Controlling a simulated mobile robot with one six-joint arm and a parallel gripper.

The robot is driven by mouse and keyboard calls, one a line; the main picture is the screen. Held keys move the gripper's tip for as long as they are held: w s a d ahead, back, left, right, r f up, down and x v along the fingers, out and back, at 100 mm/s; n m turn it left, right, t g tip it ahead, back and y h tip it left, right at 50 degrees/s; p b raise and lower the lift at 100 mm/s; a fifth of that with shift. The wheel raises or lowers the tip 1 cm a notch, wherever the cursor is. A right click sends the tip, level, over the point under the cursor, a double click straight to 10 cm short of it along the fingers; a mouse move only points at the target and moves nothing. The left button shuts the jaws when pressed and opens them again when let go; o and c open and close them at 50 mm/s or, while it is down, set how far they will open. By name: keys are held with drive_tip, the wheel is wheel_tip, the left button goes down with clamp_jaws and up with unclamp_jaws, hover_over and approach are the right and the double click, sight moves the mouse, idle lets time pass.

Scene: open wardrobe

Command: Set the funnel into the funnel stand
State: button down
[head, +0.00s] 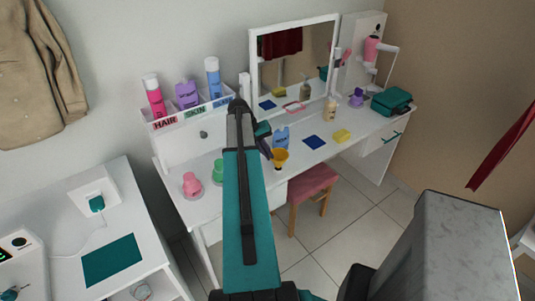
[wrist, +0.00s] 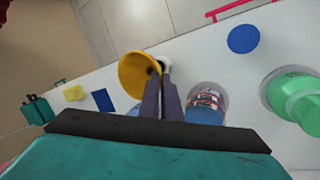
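The yellow funnel (head: 280,156) is near the front edge of the white dressing table, wide mouth up. In the wrist view the funnel (wrist: 137,76) is at the fingertips, its bowl to their left. My gripper (head: 268,152) has its dark fingers close together at the funnel's narrow part; they also show in the wrist view (wrist: 161,80). The fingers appear shut on the funnel, though the contact is partly hidden. It seems held above the tabletop; the exact gap is unclear. I cannot pick out the funnel stand with certainty; my arm covers part of the table.
A blue bottle (head: 281,137) stands just behind the funnel. A clear labelled container (wrist: 206,103), a green bottle (wrist: 296,95) and a blue disc (wrist: 242,39) are to the right in the wrist view. A yellow sponge (head: 342,135) and dark blue square (head: 315,142) lie rightward. A pink stool (head: 312,181) stands below.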

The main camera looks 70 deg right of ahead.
drive_tip(key=shift+f+b, duration=0.65)
drive_tip(key=shift+f, duration=0.75)
drive_tip(key=c, duration=1.9)
unclamp_jaws()
drive_tip(key=p+v, duration=0.6)
drive_tip(key=v, duration=0.7)
drive_tip(key=shift+r, duration=0.35)
drive_tip(key=shift+w+a, duration=0.1)
drive_tip(key=shift+w, duration=0.05)
